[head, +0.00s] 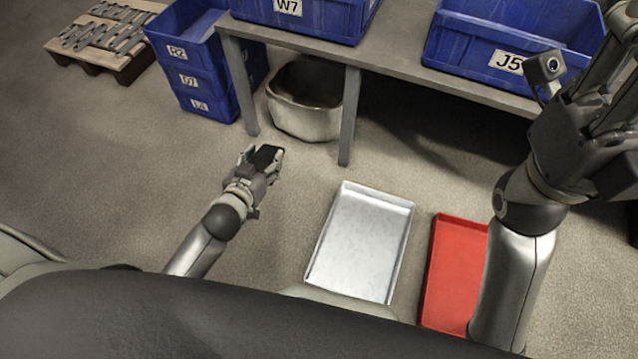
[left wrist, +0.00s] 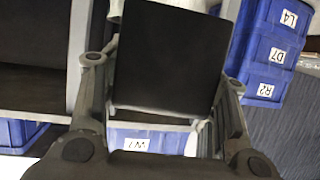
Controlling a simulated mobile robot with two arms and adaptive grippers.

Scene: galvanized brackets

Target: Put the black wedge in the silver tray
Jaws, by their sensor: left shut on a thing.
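The black wedge (head: 265,155) is held between the fingers of my left gripper (head: 262,163), above the floor and left of the tray. In the left wrist view the wedge (left wrist: 170,58) shows as a flat dark face between the two fingers of the left gripper (left wrist: 165,110). The silver tray (head: 347,290) lies empty on the floor, to the right of the left gripper. My right gripper (head: 600,95) is raised at the right edge of the head view, partly cut off; whether it is open or shut is unclear.
A red tray (head: 455,275) lies right of the silver tray, partly behind my right arm. A grey table (head: 400,62) carries blue bins (head: 480,45). Below it stands a pale round container (head: 305,118). Stacked blue bins (head: 205,85) and a pallet (head: 100,60) are at the upper left.

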